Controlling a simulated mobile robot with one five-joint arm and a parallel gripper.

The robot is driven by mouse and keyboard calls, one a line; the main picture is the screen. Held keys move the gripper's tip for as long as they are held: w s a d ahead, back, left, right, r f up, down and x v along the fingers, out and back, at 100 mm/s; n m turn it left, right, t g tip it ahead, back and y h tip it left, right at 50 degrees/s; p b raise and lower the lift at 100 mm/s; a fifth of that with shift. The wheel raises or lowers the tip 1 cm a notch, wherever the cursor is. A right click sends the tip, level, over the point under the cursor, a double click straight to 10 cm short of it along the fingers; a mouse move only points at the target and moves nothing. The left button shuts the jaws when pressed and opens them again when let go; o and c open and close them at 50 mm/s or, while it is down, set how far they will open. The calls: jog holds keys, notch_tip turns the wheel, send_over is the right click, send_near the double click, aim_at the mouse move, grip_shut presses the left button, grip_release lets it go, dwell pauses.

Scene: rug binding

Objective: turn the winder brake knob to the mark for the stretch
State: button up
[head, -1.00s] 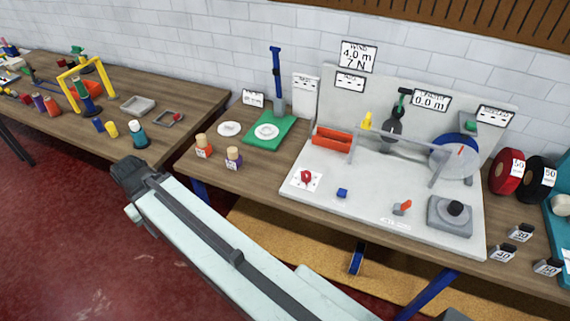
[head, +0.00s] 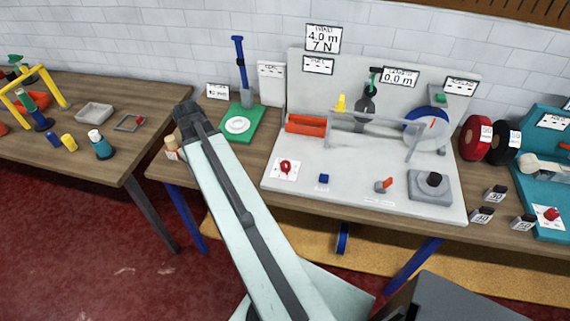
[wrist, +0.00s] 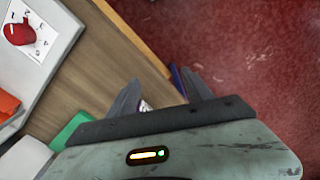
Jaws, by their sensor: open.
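A red knob (head: 286,167) sits on a white marked card at the front left of the light grey winder board (head: 330,190). The same red knob (wrist: 19,31) shows at the top left of the wrist view, with marks around it; its exact setting is too small to read. My gripper (wrist: 162,90) is open and empty, its two dark fingers spread well away from the knob. In the head view my arm reaches to the bench's left end, and the fingers cannot be made out there.
A green mat (head: 222,126) with a white disc and a blue-handled tool (head: 240,62) stand left of the board. A small bottle (head: 171,146) is close beside my arm's end. A sign (head: 323,39) reads 4.0 m, 7 N.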

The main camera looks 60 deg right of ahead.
jog(key=s+d+m, duration=0.1)
jog(key=s+d, duration=0.8)
jog(key=d, duration=0.6)
jog(key=m, duration=0.1)
send_over(286, 164)
notch_tip(286, 164, down, 8)
jog(key=b, duration=0.8)
jog(key=shift+f, duration=0.1)
grip_shut()
